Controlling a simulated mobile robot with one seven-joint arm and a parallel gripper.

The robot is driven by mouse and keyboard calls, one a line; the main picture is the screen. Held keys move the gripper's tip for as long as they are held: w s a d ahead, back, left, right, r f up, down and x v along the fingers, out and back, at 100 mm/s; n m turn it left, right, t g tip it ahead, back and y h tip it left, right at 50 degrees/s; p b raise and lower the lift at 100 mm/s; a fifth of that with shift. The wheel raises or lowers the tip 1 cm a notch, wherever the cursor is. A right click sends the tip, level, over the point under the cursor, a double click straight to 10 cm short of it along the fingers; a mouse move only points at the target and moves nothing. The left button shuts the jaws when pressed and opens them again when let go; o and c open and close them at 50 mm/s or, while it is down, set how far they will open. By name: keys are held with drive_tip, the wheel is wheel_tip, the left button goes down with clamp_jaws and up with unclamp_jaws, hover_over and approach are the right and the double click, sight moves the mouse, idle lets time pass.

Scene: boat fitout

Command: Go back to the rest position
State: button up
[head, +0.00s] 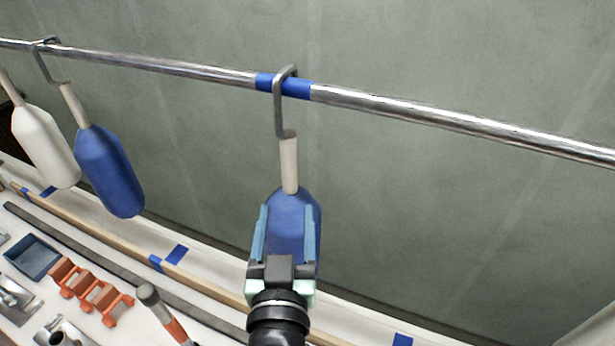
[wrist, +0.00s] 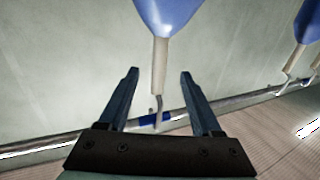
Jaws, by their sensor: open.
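My gripper (head: 286,232) is open in the head view, with its fingers in front of a blue fender (head: 295,205). The fender hangs from a metal hook (head: 279,105) set over the rail at a band of blue tape (head: 284,85). In the wrist view, my gripper (wrist: 158,98) shows two spread fingers with nothing clamped between them. The blue fender (wrist: 167,12) and its pale neck (wrist: 160,65) show beyond and between the fingertips. I cannot tell whether a finger touches the fender.
A metal rail (head: 420,108) crosses the view before a grey-green wall. A second blue fender (head: 108,170) and a white fender (head: 45,145) hang at left. Below lie a blue tray (head: 32,257), an orange rack (head: 90,290) and a hammer-like tool (head: 162,312). The right side is clear.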

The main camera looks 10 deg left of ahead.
drive_tip(key=s+d+r+m+t+h, duration=0.1)
drive_tip(key=d+r+t, duration=0.3)
drive_tip(key=r, duration=1.1)
drive_tip(key=s+d+r+m+t+h, duration=0.1)
drive_tip(key=d+r+t, duration=0.25)
drive_tip(key=r, duration=1.15)
drive_tip(key=s+d+r+t+h, duration=0.1)
drive_tip(key=s+d+r+t, duration=0.1)
drive_tip(key=s+r, duration=0.4)
wheel_tip(320, 180, up, 4)
drive_tip(key=shift+d+f, duration=0.15)
drive_tip(key=shift+d, duration=0.35)
